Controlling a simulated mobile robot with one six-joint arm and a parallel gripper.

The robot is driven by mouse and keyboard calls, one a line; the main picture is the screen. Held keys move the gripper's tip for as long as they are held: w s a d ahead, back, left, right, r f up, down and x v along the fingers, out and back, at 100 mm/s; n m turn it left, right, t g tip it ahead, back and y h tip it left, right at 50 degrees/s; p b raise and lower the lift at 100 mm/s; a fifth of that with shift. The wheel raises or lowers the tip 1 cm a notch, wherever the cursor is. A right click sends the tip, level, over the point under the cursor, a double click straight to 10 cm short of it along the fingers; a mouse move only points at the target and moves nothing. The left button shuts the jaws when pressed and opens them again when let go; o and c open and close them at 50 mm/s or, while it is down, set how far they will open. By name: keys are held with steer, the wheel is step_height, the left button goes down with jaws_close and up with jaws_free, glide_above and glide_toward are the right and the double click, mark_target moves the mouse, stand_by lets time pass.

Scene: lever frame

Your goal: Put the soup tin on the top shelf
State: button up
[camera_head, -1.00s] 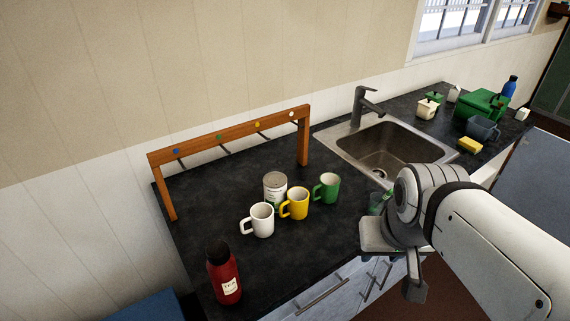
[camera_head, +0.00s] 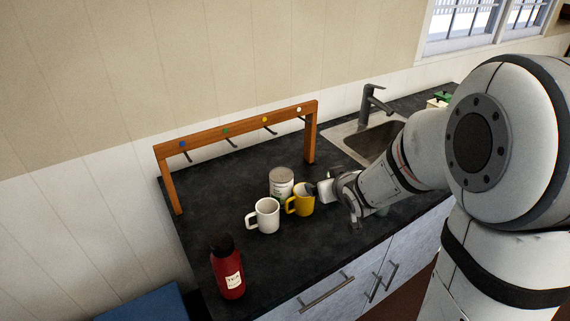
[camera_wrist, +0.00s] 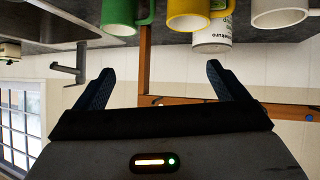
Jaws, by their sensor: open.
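The soup tin (camera_head: 282,180) is a pale grey can standing on the dark counter, behind the white and yellow mugs. In the upside-down wrist view the tin (camera_wrist: 212,42) shows partly behind the yellow mug (camera_wrist: 188,14). My gripper (camera_wrist: 158,72) is open with nothing between its fingers. In the head view my gripper (camera_head: 340,195) is low over the counter, right of the yellow mug, and its jaws are not clear there. No shelf is in view.
A white mug (camera_head: 265,216) stands beside the yellow mug. The green mug (camera_wrist: 118,17) is hidden by my arm in the head view. A wooden frame (camera_head: 235,128) with hooks or levers stands behind. A red bottle (camera_head: 227,268) is front left; a sink (camera_head: 365,140) is right.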

mark_target(286, 180)
steer(key=w+a+f+y, duration=0.1)
steer(key=a+f, duration=0.1)
steer(key=a, duration=0.1)
steer(key=w+a+f+n+t+y, duration=0.1)
steer(key=a+y, duration=0.1)
steer(key=w+a+f+n+y, duration=0.1)
steer(key=a+f+y, duration=0.1)
steer(key=a, duration=0.1)
steer(key=shift+w+a+f, duration=0.3)
steer(key=shift+f, duration=0.05)
steer(key=shift+p+x, duration=0.35)
steer(key=shift+x, duration=1.15)
steer(key=shift+p+x, duration=0.75)
steer(key=shift+x, duration=1.4)
steer(key=shift+r, duration=0.1)
steer(key=shift+c, duration=0.3)
steer(key=c, duration=1.2)
steer(key=shift+c, duration=1.3)
steer(key=shift+w+r, duration=0.1)
steer(key=shift+r, duration=0.15)
